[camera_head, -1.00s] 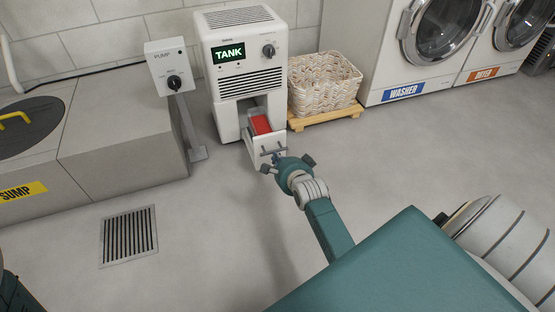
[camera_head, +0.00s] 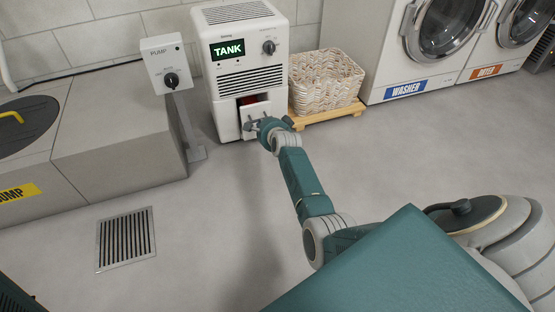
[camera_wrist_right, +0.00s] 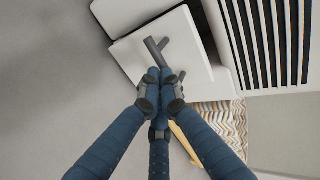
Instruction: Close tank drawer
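The white tank machine (camera_head: 243,60) with a lit green TANK sign stands against the back wall in the head view. Its drawer (camera_head: 262,108) sticks out a little at the lower front, with a dark gap and a bit of red above it. In the right wrist view the white drawer front (camera_wrist_right: 190,50) bears a grey bar handle (camera_wrist_right: 156,52). My right gripper (camera_head: 258,124) is at the drawer front. Its fingers (camera_wrist_right: 159,76) are drawn together at the handle; whether the bar is pinched between them I cannot tell. My left gripper is out of view.
A wicker basket (camera_head: 325,80) on a wooden stand (camera_head: 335,113) is close on the machine's right. The pump switch box (camera_head: 166,65) on its post and the sump block (camera_head: 120,130) stand left. Washer (camera_head: 405,90) and dryer are at the right. Floor in front is clear.

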